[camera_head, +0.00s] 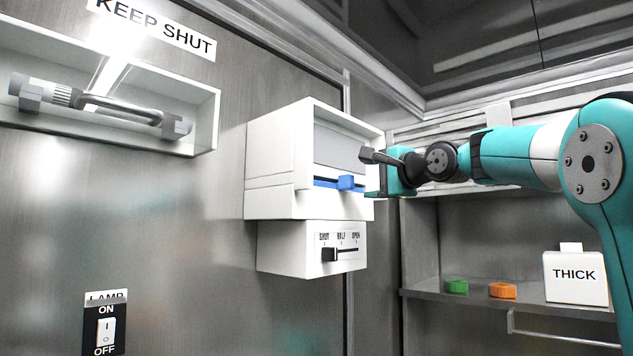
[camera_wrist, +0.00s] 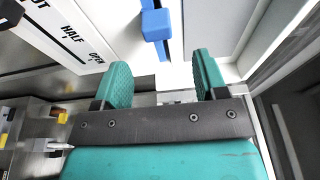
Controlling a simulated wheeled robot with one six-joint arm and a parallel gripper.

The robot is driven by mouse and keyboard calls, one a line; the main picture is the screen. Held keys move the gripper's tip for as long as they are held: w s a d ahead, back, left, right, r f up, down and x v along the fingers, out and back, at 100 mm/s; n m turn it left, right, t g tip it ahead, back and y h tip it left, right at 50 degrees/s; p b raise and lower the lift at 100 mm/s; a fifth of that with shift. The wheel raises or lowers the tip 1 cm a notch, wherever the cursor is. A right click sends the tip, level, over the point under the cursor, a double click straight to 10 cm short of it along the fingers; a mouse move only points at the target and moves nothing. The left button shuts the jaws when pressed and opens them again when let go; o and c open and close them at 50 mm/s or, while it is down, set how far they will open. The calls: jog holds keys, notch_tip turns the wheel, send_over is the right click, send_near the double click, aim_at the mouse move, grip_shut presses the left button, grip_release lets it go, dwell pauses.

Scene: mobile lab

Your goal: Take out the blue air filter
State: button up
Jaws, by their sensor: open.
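The blue air filter (camera_head: 347,183) shows as a blue strip with a blocky blue handle in the slot of a white wall housing (camera_head: 277,155). Its handle also shows in the wrist view (camera_wrist: 156,26), at the top centre, ahead of my fingertips. My gripper (camera_head: 372,178) is at the right side of the housing, close to the handle. In the wrist view my two teal fingers (camera_wrist: 163,82) are apart with nothing between them. The handle lies beyond them and appears not to touch them. Most of the filter is hidden inside the housing.
Below the housing is a white box with a black slider (camera_head: 329,254) marked SHUT, HALF, OPEN; the slider is at SHUT. A lamp switch (camera_head: 106,330) and a clear-covered handle (camera_head: 105,103) are left. A shelf (camera_head: 520,303) holds green and orange caps and a THICK container (camera_head: 575,277).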

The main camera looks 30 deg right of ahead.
aim_at(354, 182)
jog(key=shift+w+a+r, duration=0.1)
jog(key=shift+w, duration=0.6)
jog(key=w+p, duration=0.2)
jog(key=w, duration=0.1)
jog(key=w+p, duration=0.1)
jog(key=shift+w+a+p, duration=0.15)
jog(key=shift+a+p, duration=0.15)
jog(key=shift+p, duration=0.1)
jog(key=shift+w, duration=0.45)
jog(key=c, duration=1.1)
